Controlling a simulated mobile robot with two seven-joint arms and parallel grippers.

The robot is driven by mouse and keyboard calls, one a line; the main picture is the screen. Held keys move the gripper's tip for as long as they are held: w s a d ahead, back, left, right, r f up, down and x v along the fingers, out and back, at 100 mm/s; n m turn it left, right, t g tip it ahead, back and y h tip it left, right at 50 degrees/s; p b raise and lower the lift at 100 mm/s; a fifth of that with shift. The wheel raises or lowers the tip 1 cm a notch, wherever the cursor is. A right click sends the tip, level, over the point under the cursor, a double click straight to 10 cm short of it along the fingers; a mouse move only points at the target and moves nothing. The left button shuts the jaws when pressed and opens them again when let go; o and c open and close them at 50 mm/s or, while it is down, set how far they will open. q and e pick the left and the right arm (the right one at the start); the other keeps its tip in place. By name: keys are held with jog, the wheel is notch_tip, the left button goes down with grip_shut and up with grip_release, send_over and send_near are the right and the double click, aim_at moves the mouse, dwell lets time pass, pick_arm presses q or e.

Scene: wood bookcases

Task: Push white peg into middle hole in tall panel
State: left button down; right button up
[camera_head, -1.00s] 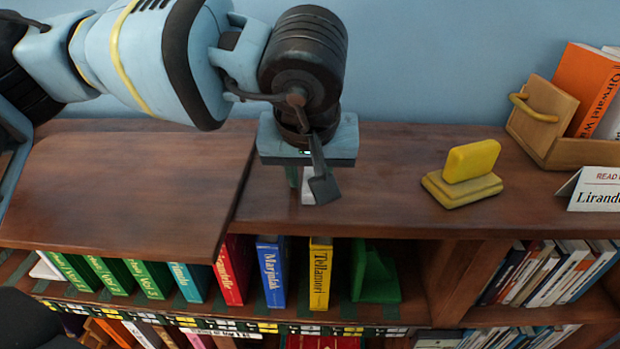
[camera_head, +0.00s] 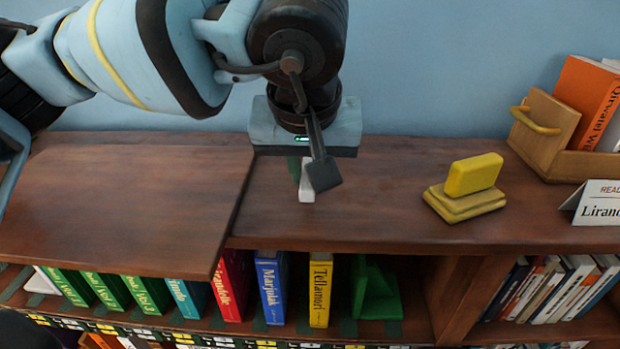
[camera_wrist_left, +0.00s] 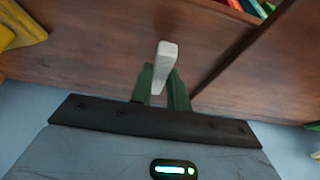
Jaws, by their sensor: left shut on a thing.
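A white peg (camera_head: 307,183) is held between the green fingers of my left gripper (camera_head: 300,171). The gripper points down over the bare part of the bookcase top. In the left wrist view the peg (camera_wrist_left: 165,58) sticks out past the two fingertips (camera_wrist_left: 160,78). I cannot tell whether the peg touches the wood. No tall panel with holes can be made out in either view. My right gripper is not in view.
A brown board (camera_head: 120,195) covers the bookcase top (camera_head: 390,190) at left. A yellow block on a base (camera_head: 470,185) stands to the right. Further right are a wooden book holder (camera_head: 545,125) and a name card (camera_head: 600,203). Books (camera_head: 270,288) fill the shelf below.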

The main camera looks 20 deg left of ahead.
pick_arm(q)
jog(key=s+r, duration=0.1)
jog(key=s, duration=1.4)
jog(key=shift+s+d+b, duration=0.15)
jog(key=shift+d+b, duration=0.15)
jog(key=shift+b, duration=0.15)
jog(key=shift+r, duration=0.1)
